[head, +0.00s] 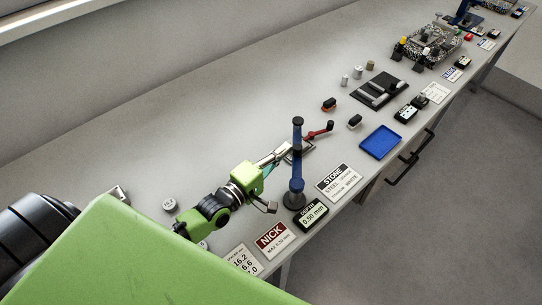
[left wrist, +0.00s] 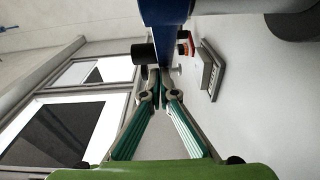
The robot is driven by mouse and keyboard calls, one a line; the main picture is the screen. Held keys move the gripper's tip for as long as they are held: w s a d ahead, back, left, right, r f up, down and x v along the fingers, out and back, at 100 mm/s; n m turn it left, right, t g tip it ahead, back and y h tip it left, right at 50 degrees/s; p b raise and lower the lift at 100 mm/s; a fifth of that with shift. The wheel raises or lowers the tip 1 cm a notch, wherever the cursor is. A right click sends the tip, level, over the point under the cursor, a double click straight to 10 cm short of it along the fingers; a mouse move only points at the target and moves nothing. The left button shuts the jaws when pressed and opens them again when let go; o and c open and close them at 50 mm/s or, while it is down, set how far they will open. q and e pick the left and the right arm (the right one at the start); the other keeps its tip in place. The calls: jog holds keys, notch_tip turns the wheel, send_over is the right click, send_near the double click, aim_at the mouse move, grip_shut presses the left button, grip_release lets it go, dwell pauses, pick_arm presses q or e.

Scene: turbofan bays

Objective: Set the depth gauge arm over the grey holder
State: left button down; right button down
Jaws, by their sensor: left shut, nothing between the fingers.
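The depth gauge has a blue post (head: 297,172) on a round dark base at the bench's front edge. Its red arm (head: 317,133) with a black knob reaches to the right and back from the post. The post also shows close up in the left wrist view (left wrist: 220,9). A grey plate, probably the grey holder (left wrist: 208,68), lies on the bench beyond the post, mostly hidden in the head view. My left gripper (head: 286,151) is shut and empty, just left of the post; its tips in the wrist view (left wrist: 158,76) are beside a black cylinder (left wrist: 143,53). My right gripper is not in view.
A depth display (head: 312,215) reads 0.50 mm in front of the post. Stone (head: 339,183) and Nick (head: 272,241) cards lie nearby. A blue tray (head: 381,142), a dark fixture (head: 379,90) and small red-and-black parts (head: 329,104) stand to the right. Bare bench lies behind.

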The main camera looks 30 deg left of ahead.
pick_arm(q)
jog(key=shift+s, duration=0.15)
jog(key=v, duration=1.1)
jog(key=shift+s+a, duration=0.15)
jog(key=shift+s, duration=0.2)
